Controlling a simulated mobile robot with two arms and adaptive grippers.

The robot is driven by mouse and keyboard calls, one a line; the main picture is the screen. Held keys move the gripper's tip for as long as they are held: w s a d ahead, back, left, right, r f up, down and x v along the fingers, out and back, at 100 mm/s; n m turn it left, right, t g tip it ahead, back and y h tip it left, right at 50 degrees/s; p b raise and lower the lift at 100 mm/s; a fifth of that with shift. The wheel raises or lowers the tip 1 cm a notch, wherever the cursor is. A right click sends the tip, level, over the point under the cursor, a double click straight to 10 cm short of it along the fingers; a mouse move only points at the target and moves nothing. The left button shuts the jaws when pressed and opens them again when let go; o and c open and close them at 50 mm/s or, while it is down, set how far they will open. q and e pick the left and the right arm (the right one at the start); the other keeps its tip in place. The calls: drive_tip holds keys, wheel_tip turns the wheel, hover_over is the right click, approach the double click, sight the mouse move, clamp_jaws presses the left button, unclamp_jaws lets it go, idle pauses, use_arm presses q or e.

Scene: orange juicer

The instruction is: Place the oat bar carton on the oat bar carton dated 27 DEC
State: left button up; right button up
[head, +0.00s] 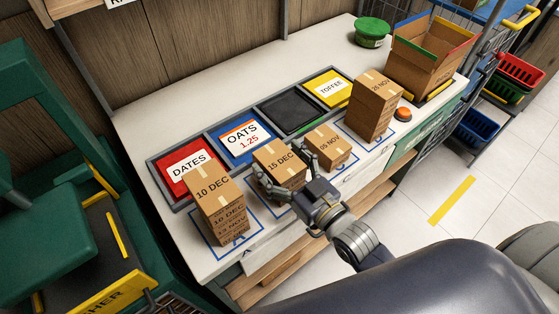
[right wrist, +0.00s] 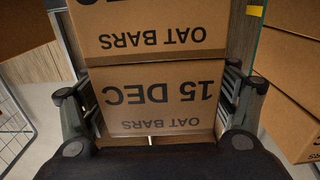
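My right gripper (head: 286,172) reaches over the carton marked 15 DEC (head: 279,156), one finger on each side. In the right wrist view its fingers (right wrist: 162,105) flank the carton's upside-down 15 DEC and OAT BARS face (right wrist: 160,98). I cannot tell whether they press on it. Another OAT BARS carton face (right wrist: 165,25) adjoins it above in that view. A stack with 10 DEC on top (head: 213,190) stands left, a low carton marked 05 NOV (head: 328,148) right, and a tall stack marked 25 NOV (head: 374,104) farther right. No 27 DEC date is readable. My left gripper is out of view.
Behind the cartons are trays labelled DATES (head: 187,162), OATS (head: 239,137) and TOFFEE (head: 329,90), with a dark tray (head: 291,109) between. An open brown box (head: 428,55), a green lidded tub (head: 371,32) and an orange button (head: 403,114) are right. The back counter (head: 240,75) is clear.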

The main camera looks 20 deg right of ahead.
drive_tip(key=shift+r, duration=0.2)
drive_tip(key=shift+s+f, duration=0.15)
drive_tip(key=shift+s, duration=0.05)
drive_tip(key=b+v, duration=0.2)
drive_tip(key=v, duration=0.7)
drive_tip(key=shift+s+d, duration=0.15)
drive_tip(key=shift+s, duration=0.2)
drive_tip(key=shift+b+v, duration=0.3)
drive_tip(key=shift+v, duration=0.65)
